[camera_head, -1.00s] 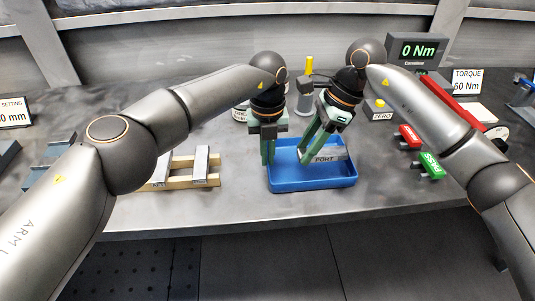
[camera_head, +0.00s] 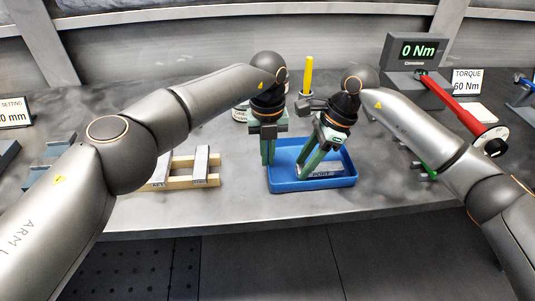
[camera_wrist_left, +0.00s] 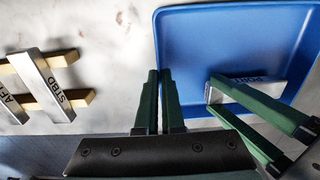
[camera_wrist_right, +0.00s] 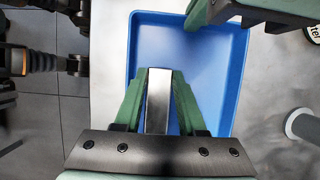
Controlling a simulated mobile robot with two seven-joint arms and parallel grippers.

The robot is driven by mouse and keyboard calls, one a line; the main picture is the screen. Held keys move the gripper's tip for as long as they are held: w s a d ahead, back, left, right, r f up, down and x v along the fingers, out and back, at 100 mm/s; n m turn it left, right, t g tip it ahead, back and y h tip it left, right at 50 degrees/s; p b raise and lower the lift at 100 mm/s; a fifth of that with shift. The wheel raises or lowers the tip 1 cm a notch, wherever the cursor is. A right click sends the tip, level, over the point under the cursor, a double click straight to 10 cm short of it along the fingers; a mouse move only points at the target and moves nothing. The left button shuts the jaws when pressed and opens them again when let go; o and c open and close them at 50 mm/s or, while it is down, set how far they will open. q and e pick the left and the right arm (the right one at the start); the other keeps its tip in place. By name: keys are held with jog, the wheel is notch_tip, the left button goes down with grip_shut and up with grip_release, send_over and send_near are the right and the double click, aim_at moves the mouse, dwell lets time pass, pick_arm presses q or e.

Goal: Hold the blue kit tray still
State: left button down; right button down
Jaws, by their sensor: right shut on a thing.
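The blue kit tray (camera_head: 345,183) lies on the bench near its front edge. My left gripper (camera_head: 268,163) points down at the tray's left wall, its fingers on either side of the rim with a narrow gap in the left wrist view (camera_wrist_left: 159,72). Whether they press on the wall is unclear. My right gripper (camera_head: 308,172) is shut on a grey metal bar (camera_head: 325,168) marked PORT, low inside the tray. The bar also shows between the fingers in the right wrist view (camera_wrist_right: 158,100). Whether it touches the tray floor is unclear.
Wooden strips (camera_head: 185,183) with grey bars marked AFT and STBD stand to the left. A torque display (camera_head: 417,50) reading 0 Nm and a red-handled wrench (camera_head: 450,105) are at the right. A yellow-handled tool (camera_head: 308,75) stands behind the tray.

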jog(key=shift+f, duration=0.35)
jog(key=shift+c, duration=2)
grip_release()
jog(key=shift+f, duration=0.15)
jog(key=shift+f, duration=0.1)
jog(key=shift+r, duration=3.6)
pick_arm(q)
jog(key=shift+c, duration=1.8)
grip_release()
jog(key=shift+r, duration=0.1)
